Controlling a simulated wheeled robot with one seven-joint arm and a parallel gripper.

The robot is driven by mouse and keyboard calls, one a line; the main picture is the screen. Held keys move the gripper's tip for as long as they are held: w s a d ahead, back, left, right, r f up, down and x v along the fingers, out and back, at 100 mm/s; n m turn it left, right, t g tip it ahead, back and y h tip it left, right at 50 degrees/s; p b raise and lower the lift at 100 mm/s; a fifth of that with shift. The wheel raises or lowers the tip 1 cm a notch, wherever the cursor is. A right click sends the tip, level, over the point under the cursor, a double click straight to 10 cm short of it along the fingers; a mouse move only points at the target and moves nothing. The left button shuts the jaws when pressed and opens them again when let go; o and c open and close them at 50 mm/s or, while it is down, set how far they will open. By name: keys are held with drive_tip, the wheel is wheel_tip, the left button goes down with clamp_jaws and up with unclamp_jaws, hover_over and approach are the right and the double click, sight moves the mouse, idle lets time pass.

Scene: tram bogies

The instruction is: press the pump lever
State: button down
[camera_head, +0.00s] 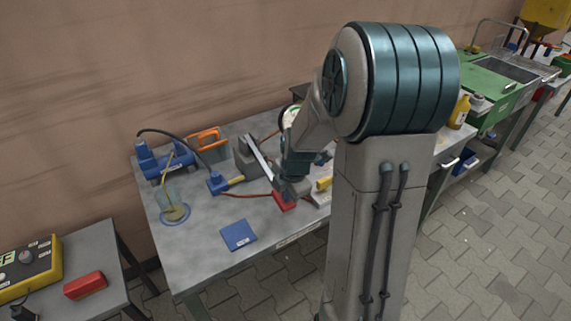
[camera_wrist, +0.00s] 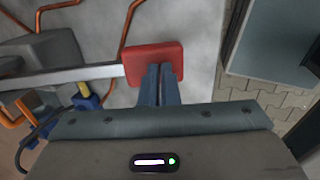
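The pump lever is a long flat grey bar (camera_head: 259,158) running from a grey block (camera_head: 244,160) to a red pad (camera_head: 284,203) at its front end. In the wrist view the bar (camera_wrist: 80,76) comes in from the left and the red pad (camera_wrist: 140,60) is under my fingertips. My gripper (camera_wrist: 161,68) has its two fingers side by side and shut, with nothing between them. The fingertips overlap the pad's lower right part; I cannot tell whether they touch it. In the head view my gripper (camera_head: 288,188) is just above the pad, partly hidden by my arm.
A blue pump-like unit (camera_head: 160,162) with a dark hose, a dish of yellowish liquid (camera_head: 174,213) and an orange-framed item (camera_head: 207,140) stand on the left of the table. A blue square (camera_head: 238,235) lies in front. Reddish pipes run across the tabletop.

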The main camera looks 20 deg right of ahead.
drive_tip(key=shift+s+r+p, duration=0.1)
drive_tip(key=shift+s+p, duration=0.15)
drive_tip(key=shift+p, duration=0.35)
drive_tip(key=p+v, duration=0.3)
drive_tip(key=v, duration=1)
drive_tip(key=shift+s+r, duration=0.25)
drive_tip(key=shift+s, duration=0.15)
drive_tip(key=shift+d, duration=0.1)
idle(1.0)
drive_tip(key=s+a+r+m, duration=0.1)
drive_tip(key=s+a+m, duration=0.3)
drive_tip(key=m, duration=0.6)
drive_tip(key=s+a+r+m, duration=0.2)
drive_tip(key=s+a+m, duration=0.2)
drive_tip(key=s+m, duration=0.4)
drive_tip(key=shift+s+a+r+m, duration=0.15)
drive_tip(key=shift+s+r+m, duration=0.2)
drive_tip(key=shift+m, duration=0.75)
